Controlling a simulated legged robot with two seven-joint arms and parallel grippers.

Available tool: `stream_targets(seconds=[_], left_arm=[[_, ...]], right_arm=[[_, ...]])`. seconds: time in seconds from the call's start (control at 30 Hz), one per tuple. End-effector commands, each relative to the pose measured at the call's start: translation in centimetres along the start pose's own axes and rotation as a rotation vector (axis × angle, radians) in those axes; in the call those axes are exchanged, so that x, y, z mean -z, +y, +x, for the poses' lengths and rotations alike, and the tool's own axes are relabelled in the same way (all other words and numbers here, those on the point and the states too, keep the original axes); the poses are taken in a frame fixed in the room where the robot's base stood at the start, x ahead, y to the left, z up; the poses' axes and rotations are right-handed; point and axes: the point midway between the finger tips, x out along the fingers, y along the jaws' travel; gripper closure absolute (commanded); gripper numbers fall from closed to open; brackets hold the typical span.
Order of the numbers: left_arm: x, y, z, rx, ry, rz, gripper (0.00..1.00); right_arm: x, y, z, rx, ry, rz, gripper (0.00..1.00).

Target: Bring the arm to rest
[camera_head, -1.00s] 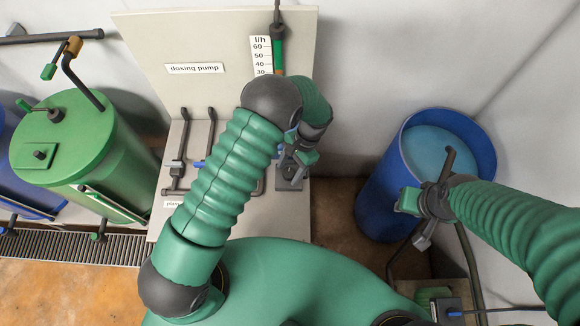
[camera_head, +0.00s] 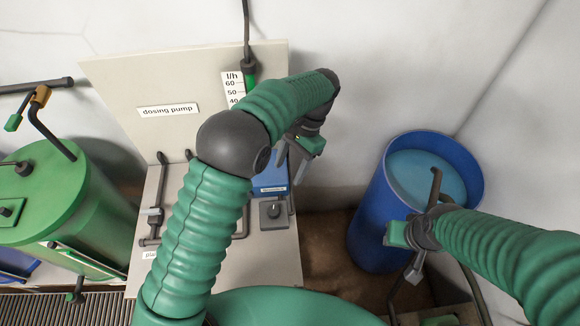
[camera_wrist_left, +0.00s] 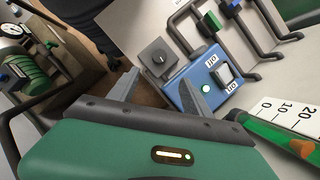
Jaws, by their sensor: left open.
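My left gripper (camera_head: 297,165) hangs in the air in front of the dosing pump board (camera_head: 190,80), at the end of my bent green arm. In the left wrist view its two grey fingers (camera_wrist_left: 158,92) are apart with nothing between them.
A green tank (camera_head: 75,205) stands at the left with pipes and a valve above it. A flow scale with a green tube (camera_head: 250,75) is on the board. Bare wall and some brown floor (camera_head: 325,250) lie between the board and the barrel.

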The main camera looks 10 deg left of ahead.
Motion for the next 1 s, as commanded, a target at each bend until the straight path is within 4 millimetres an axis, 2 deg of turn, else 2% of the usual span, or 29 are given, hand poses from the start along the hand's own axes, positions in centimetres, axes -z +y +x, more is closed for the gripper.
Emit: stream_targets(seconds=[0.3,0.43,0.57,0.63,0.8,0.9,1.0], left_arm=[[-0.1,-0.1,0.1,0.000,0.004,-0.004,0.43],[-1.1,-0.7,1.4,-0.006,0.065,-0.058,0.43],[-4.0,-1.4,4.3,-0.022,0.213,-0.201,0.43],[-6.2,-1.5,6.4,-0.031,0.305,-0.300,0.43],[-11.4,-0.5,11.2,-0.049,0.498,-0.528,0.43],[-13.3,0.1,12.9,-0.052,0.570,-0.617,0.43],[-14.2,0.5,13.7,-0.053,0.601,-0.656,0.43]], right_arm=[[0.0,0.0,0.1,0.000,0.000,0.000,0.65],[-0.2,0.0,1.1,0.000,0.000,0.000,0.65],[-0.7,0.0,3.0,0.000,0.000,0.000,0.65],[-0.9,0.0,4.0,0.000,0.000,0.000,0.65],[-1.4,0.0,5.8,0.000,0.000,0.000,0.65],[-1.5,0.0,6.2,0.000,0.000,0.000,0.65],[-1.5,0.0,6.3,0.000,0.000,0.000,0.65]])
